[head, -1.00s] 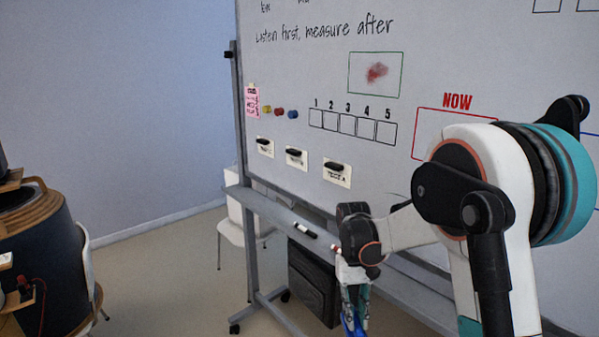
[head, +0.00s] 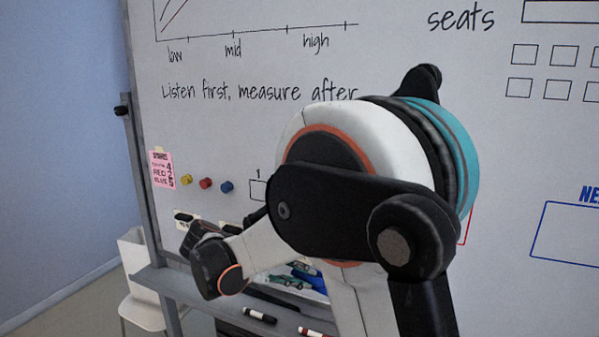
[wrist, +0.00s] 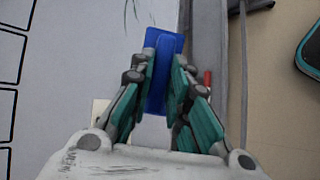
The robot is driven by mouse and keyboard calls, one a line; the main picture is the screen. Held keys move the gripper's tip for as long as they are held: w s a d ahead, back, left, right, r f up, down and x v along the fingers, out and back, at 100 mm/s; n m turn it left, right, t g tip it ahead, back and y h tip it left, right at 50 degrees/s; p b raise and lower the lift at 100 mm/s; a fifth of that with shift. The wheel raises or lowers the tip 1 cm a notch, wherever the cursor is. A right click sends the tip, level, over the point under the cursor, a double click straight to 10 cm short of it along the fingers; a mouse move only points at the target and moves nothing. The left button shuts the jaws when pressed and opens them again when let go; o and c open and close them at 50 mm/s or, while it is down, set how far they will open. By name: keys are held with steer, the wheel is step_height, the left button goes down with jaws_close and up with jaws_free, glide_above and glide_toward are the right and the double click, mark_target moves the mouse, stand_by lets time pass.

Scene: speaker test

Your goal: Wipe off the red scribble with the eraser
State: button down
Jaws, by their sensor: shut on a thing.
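My gripper (wrist: 163,58) is shut on the blue eraser (wrist: 165,38) in the wrist view, with a teal finger on either side of it. In the head view, parts of the teal fingers (head: 287,282) and some blue show low behind my arm, near the tray. In the wrist view the eraser is over the lower edge of the whiteboard; I cannot tell whether it touches the board. The red scribble is not in sight now; my arm covers part of the whiteboard (head: 240,55) in the head view.
Yellow, red and blue magnets (head: 205,184) and a pink note (head: 162,168) are on the board's left side.

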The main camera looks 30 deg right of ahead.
step_height(320, 180, up, 28)
steer(key=n+t+h+p, duration=0.2)
steer(key=t+h+p, duration=0.5)
steer(key=p, duration=0.1)
steer(key=shift+w+d+r, duration=0.1)
steer(key=shift+w+d, duration=0.4)
steer(key=shift+d, duration=0.3)
steer(key=shift+w+d+f, duration=0.1)
steer(key=shift+w+d, duration=0.4)
steer(key=shift+d, duration=0.35)
steer(key=shift+w+d+r, duration=0.1)
steer(key=shift+w+d, duration=0.4)
steer(key=shift+d, duration=0.3)
steer(key=shift+w+d, duration=0.6)
steer(key=shift+d, duration=0.1)
steer(key=s+d, duration=0.4)
steer(key=s, duration=0.1)
steer(key=shift+s+d, duration=0.25)
steer(key=shift+s, duration=0.1)
steer(key=shift+y, duration=0.3)
